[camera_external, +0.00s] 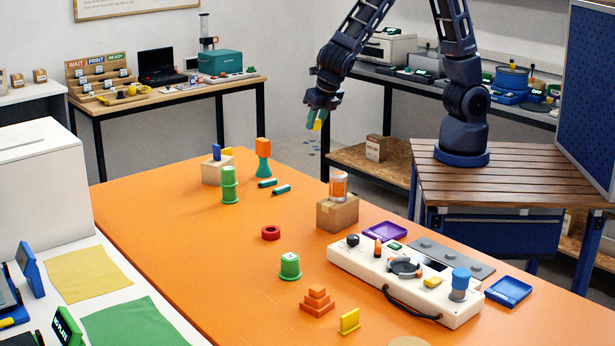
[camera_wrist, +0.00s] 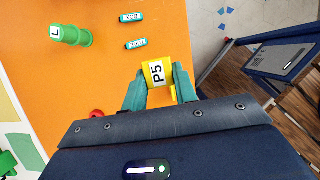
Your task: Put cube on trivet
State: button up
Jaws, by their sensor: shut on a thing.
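My gripper (camera_external: 315,115) is shut on a yellow cube marked P5 (camera_wrist: 156,74), held between its two green fingers in the wrist view. In the external view only a small yellow part of the cube (camera_external: 318,125) shows between the fingers. A flat, round tan disc (camera_external: 408,342) lies at the near edge of the external view, mostly cut off. It may be the trivet, but I cannot tell for sure.
The table's left part is clear.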

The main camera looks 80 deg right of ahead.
jog(key=w+a+n+y, duration=0.2)
jog(key=a+n, duration=0.4)
jog(key=a, duration=1.2)
jog(key=r+n+g+y, duration=0.2)
jog(key=n+y, duration=0.3)
jog(key=n, duration=1.1)
send_over(407, 337)
jog(key=d, duration=0.1)
jog(key=f, duration=2)
jog(key=shift+s+d, duration=0.15)
jog(key=shift+s, duration=0.2)
jog(key=shift+f, duration=0.1)
jog(key=o, duration=0.9)
jog(key=shift+o, duration=0.2)
